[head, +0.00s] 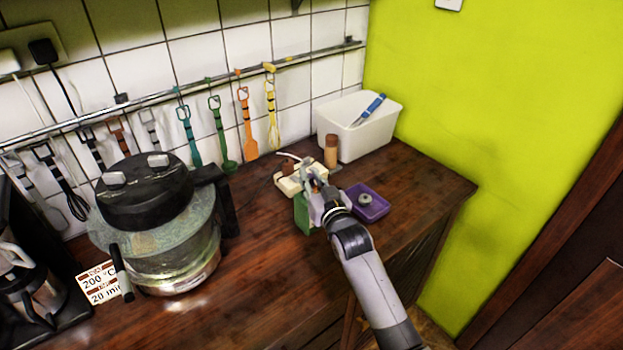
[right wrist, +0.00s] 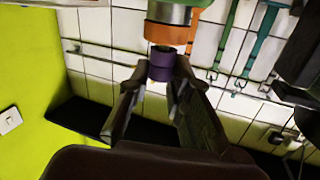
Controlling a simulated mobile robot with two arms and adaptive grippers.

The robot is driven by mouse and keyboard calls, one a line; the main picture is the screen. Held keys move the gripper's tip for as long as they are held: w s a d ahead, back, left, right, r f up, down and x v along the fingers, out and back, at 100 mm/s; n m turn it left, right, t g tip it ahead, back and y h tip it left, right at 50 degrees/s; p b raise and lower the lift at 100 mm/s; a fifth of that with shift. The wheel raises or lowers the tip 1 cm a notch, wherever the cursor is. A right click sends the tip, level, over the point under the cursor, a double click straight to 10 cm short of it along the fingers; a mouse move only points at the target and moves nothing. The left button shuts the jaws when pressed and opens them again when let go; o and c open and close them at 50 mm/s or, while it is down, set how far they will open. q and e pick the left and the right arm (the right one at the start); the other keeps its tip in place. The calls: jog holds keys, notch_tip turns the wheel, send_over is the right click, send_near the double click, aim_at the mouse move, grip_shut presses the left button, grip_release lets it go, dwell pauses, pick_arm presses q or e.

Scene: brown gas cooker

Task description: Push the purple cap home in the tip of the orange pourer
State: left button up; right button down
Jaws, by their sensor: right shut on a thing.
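In the right wrist view, a purple cap (right wrist: 163,66) sits between the two fingertips of my right gripper (right wrist: 158,74), which is shut on it. The orange pourer (right wrist: 170,33) is directly beyond the cap, in line with it, with a grey band and a green part behind it. A short dark and pale stretch shows between cap and pourer; I cannot tell how deep the tip is in the cap. In the head view my right gripper (head: 318,193) is over the counter beside a green object (head: 302,213), and it hides the cap and pourer. My left gripper is not in view.
A purple tray (head: 379,208) with a grey ring-like piece is right of the gripper. A cream block (head: 288,186), a brown cylinder (head: 331,151) and a white bin (head: 350,144) stand behind. A large pot (head: 160,235) is at left. The front counter between is clear.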

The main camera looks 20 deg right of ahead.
jog(key=shift+f, duration=0.35)
jog(key=c, duration=1.4)
grip_release()
jog(key=s, duration=1.2)
jog(key=shift+d+r, duration=0.3)
jog(key=shift+d, duration=0.05)
jog(key=shift+f, duration=0.1)
